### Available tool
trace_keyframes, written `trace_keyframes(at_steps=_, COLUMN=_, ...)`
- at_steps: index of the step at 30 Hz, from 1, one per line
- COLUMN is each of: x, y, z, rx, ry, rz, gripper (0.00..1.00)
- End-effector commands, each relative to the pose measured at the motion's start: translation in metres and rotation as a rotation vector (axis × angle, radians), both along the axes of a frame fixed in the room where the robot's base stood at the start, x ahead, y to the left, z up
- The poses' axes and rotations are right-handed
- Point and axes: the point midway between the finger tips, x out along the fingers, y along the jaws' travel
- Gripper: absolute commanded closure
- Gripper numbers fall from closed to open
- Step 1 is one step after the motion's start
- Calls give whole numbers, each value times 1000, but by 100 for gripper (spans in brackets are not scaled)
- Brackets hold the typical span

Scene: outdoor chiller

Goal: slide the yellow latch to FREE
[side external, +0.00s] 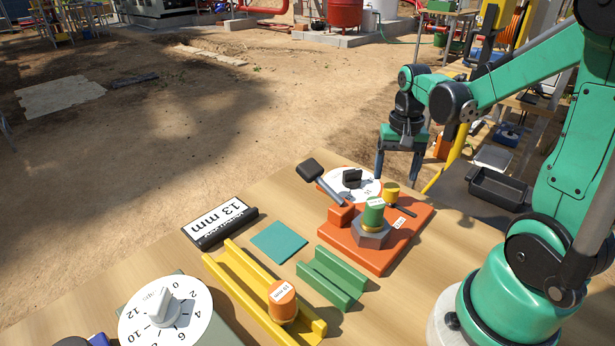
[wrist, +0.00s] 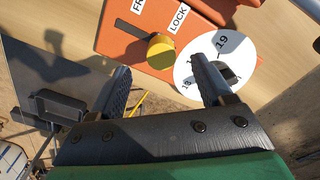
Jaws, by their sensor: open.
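The yellow latch (side external: 391,192) is a round knob on the orange base (side external: 415,213). In the wrist view the yellow latch (wrist: 161,50) sits at the LOCK end of a dark slot (wrist: 130,30). The LOCK label (wrist: 178,18) is beside it; the other label (wrist: 138,4), reading "FR", is cut off at the top edge. My gripper (side external: 398,170) is open and empty, fingers pointing down, behind the latch in the side view. In the wrist view my gripper (wrist: 163,82) has its fingers apart, with the knob between and beyond them. I see no contact.
A white dial (side external: 352,184) with a black grip sits close to the latch. A grey hex nut with a green cap (side external: 373,216) and a black-tipped lever (side external: 322,178) share the base. Yellow (side external: 245,278) and green (side external: 331,278) channels lie in front. A dark tray (side external: 497,187) stands right.

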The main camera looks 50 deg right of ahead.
Motion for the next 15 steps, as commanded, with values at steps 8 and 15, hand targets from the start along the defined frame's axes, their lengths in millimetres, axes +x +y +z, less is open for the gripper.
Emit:
trace_keyframes(at_steps=8, x=1, y=0, z=-33, rx=-2, ry=-3, rz=4, gripper=27)
trace_keyframes(at_steps=15, x=0, y=1, z=-46, rx=-2, ry=-3, rz=5, gripper=27)
